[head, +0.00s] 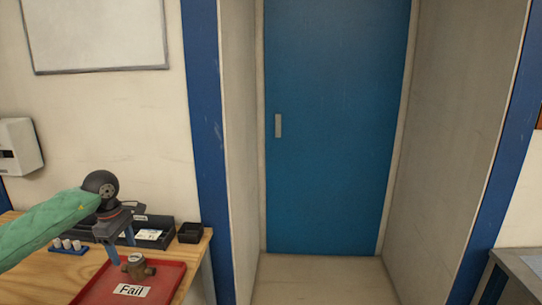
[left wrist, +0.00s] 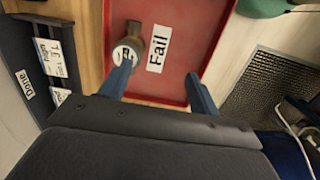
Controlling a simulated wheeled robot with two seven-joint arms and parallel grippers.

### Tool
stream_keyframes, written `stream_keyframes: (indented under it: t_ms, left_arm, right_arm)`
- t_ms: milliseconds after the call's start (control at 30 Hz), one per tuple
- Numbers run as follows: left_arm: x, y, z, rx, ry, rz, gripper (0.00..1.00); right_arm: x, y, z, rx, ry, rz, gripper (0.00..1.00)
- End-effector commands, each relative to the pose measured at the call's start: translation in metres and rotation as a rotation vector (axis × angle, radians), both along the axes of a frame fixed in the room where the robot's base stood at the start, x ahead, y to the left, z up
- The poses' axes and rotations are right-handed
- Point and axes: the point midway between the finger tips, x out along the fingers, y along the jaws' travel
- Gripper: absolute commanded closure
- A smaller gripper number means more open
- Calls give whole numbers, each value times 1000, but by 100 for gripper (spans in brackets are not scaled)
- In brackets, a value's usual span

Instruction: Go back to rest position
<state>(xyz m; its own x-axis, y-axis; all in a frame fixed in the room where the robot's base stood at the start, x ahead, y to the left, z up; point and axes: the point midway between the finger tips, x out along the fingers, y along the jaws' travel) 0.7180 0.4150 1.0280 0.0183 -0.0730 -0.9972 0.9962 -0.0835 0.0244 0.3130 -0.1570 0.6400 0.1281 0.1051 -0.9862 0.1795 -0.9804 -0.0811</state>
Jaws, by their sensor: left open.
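My left gripper (head: 121,245) is open above the red tray labelled "Fail" (head: 170,290). Its two blue fingers also show in the left wrist view (left wrist: 160,82), spread apart. A brass-coloured water meter (head: 138,268) sits on the red tray beside the "Fail" label. In the left wrist view the meter (left wrist: 160,42) lies beyond the left fingertip, with nothing held between the fingers. Whether that fingertip touches the meter I cannot tell. My right gripper is not in view.
A wooden table (head: 30,285) carries the tray, a dark "Done" bin (left wrist: 22,75) with labelled items, a small black box (head: 190,232) and a blue rack with white pieces (head: 68,247). A blue door (head: 335,130) stands ahead. Another table (head: 522,262) is at right.

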Motion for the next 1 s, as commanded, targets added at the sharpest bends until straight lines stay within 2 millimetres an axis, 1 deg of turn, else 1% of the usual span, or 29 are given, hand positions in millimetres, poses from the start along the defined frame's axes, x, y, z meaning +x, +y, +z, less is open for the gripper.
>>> stream_keyframes:
  t_ms: [33, 167, 267, 367, 467, 567, 600, 667, 700, 800, 900, 1000]
  left_arm:
    - [0, -9, -6, -25, -2, -3, 38]
    - [0, -33, -17, -101, -11, -6, 38]
    - [-1, -57, -26, -177, -17, -5, 38]
    - [-2, -86, -35, -271, -22, 2, 38]
    - [-6, -122, -46, -395, -23, 14, 38]
    - [-13, -169, -54, -566, -15, 49, 38]
    - [-17, -189, -57, -647, -7, 71, 38]
    - [-23, -220, -57, -774, 9, 111, 38]
    - [-27, -238, -56, -859, 22, 143, 38]
    - [-35, -278, -50, -1065, 65, 240, 38]
    - [-42, -308, -40, -1267, 122, 360, 38]
    - [-45, -328, -31, -1458, 190, 501, 38]
  right_arm:
    - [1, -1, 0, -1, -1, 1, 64]
    - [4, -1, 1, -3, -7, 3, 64]
    - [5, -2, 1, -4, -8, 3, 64]
    - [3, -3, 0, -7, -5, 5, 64]
    - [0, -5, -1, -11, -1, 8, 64]
    - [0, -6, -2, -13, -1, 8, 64]
    - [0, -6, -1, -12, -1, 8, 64]
    - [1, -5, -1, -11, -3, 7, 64]
    - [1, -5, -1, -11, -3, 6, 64]
    - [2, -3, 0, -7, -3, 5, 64]
    - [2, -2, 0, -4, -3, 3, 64]
    - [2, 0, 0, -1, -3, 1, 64]
